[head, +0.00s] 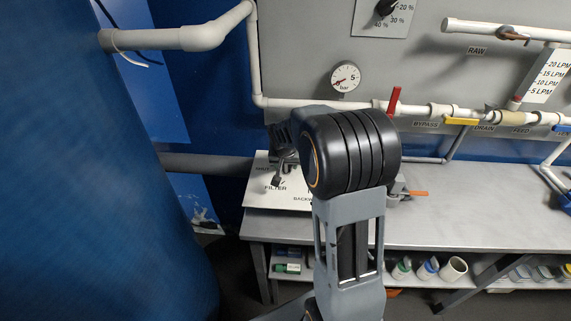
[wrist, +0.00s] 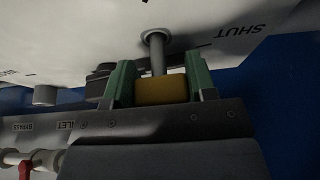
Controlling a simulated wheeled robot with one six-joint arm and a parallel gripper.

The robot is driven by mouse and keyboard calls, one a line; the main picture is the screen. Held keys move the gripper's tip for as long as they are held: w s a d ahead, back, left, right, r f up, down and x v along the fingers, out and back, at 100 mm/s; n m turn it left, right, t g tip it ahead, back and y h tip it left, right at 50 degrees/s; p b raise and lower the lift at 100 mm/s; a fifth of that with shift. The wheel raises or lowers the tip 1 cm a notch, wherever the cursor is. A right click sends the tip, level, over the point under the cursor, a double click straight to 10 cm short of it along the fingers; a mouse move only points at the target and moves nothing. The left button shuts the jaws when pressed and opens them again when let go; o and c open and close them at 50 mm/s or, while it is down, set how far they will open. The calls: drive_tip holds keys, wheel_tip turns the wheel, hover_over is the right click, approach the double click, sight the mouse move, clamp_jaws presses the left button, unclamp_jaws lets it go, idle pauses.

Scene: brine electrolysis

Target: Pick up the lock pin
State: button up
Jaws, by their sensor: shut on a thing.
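The lock pin (wrist: 162,91) shows in the wrist view as a yellow block-shaped head with a grey metal shaft. Its shaft runs up to a round grey socket in the white panel (wrist: 70,40), near the printed word SHUT. I cannot tell how deep the shaft sits in the socket. My gripper (wrist: 159,79) has its green fingers on both sides of the yellow head and is shut on it. In the head view my arm hides the fingertips and the pin; part of the white panel (head: 262,176) shows to the left of my arm.
A grey bench (head: 470,226) stands in front of a wall with white pipes, a red-handled valve (head: 394,100) and a pressure gauge (head: 345,77). A large blue tank (head: 90,190) fills the left side. Bottles and cups stand on the lower shelf.

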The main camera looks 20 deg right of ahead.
drive_tip(key=c, duration=0.3)
drive_tip(key=shift+r, duration=0.15)
drive_tip(key=shift+c, duration=0.2)
